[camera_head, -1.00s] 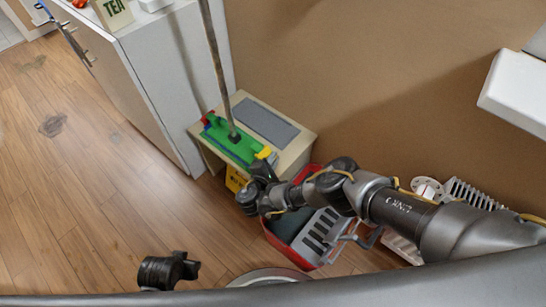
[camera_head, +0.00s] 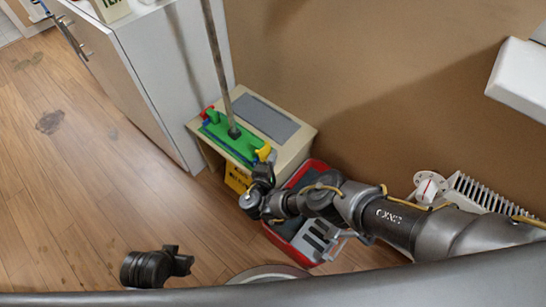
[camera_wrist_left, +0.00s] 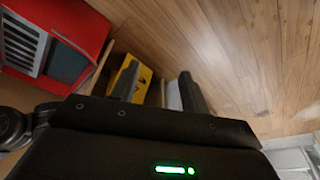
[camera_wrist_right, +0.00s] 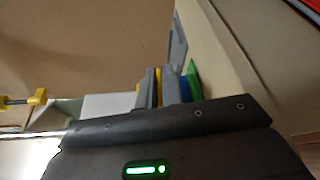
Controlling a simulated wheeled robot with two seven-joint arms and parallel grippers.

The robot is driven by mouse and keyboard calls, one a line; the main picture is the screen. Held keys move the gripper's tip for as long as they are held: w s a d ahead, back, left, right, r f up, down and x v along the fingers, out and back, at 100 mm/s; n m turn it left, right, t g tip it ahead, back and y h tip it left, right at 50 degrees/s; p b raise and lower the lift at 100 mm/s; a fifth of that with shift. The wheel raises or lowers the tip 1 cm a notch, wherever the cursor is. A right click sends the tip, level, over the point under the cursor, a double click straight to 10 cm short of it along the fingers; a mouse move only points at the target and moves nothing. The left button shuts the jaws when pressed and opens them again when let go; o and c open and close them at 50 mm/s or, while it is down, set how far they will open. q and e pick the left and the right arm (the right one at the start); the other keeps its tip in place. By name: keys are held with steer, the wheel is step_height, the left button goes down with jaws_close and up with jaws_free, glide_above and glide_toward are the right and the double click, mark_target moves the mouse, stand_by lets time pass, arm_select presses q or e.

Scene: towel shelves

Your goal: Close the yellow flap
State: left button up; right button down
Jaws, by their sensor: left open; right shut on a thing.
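A mop with a green head (camera_head: 225,135) stands on a beige cabinet with a grey panel, its pole upright. A yellow flap (camera_head: 264,152) sits at the head's right end, and a red part is at the left end. My right gripper (camera_head: 262,172) is at the yellow flap. In the right wrist view its fingers (camera_wrist_right: 166,88) are shut on the flap, with yellow and blue showing between them and green just beside. My left gripper's fingers (camera_wrist_left: 160,85) are open and empty in the left wrist view, well away from the mop head.
A yellow sign (camera_head: 238,180) is low at the cabinet front. A white cupboard (camera_head: 150,80) is at left and a radiator (camera_head: 485,193) at right.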

steer(key=c, duration=1.6)
jaws_free()
arm_select(q)
steer(key=shift+s, duration=0.1)
arm_select(e)
steer(key=shift+o, duration=0.2)
steer(key=shift+s+a, duration=0.1)
steer(key=shift+s, duration=0.05)
steer(key=p+v, duration=0.2)
steer(key=v, duration=0.4)
steer(key=shift+s+a, duration=0.2)
steer(key=shift+s, duration=0.3)
arm_select(q)
step_height(320, 180, down, 5)
steer(key=shift+s+f, duration=0.1)
steer(key=shift+s, duration=0.05)
steer(key=shift+w+d+f, duration=0.1)
steer(key=shift+w, duration=0.2)
